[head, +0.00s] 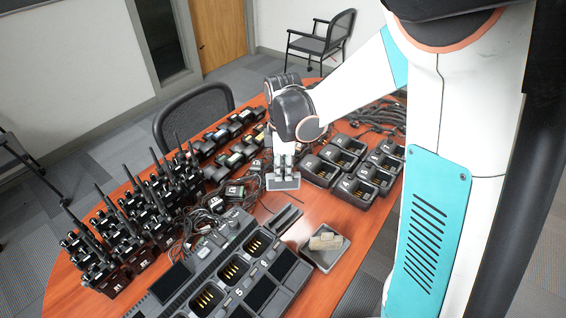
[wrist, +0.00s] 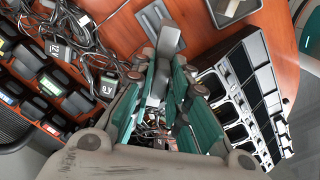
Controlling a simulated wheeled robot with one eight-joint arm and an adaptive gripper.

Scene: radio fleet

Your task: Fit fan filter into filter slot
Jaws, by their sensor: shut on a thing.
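My gripper (head: 283,168) points down over the middle of the table, and its fingers (wrist: 160,88) are shut on a grey piece. This piece, which looks like the fan filter (head: 283,183), shows below the fingertips in the head view. In the wrist view the grey filter (wrist: 168,40) sticks out past the fingertips, and the fingers hide part of it. A flat dark grey block with a groove, perhaps the filter slot (head: 282,221), lies on the table nearer the head camera. It also shows at the top of the wrist view (wrist: 152,17). The filter appears apart from it.
A large multi-bay charger (head: 230,265) stands at the front. A tray (head: 322,263) holding tan pieces is to its right. Single chargers (head: 350,165) stand right of my gripper. Bare wood shows around the grooved block.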

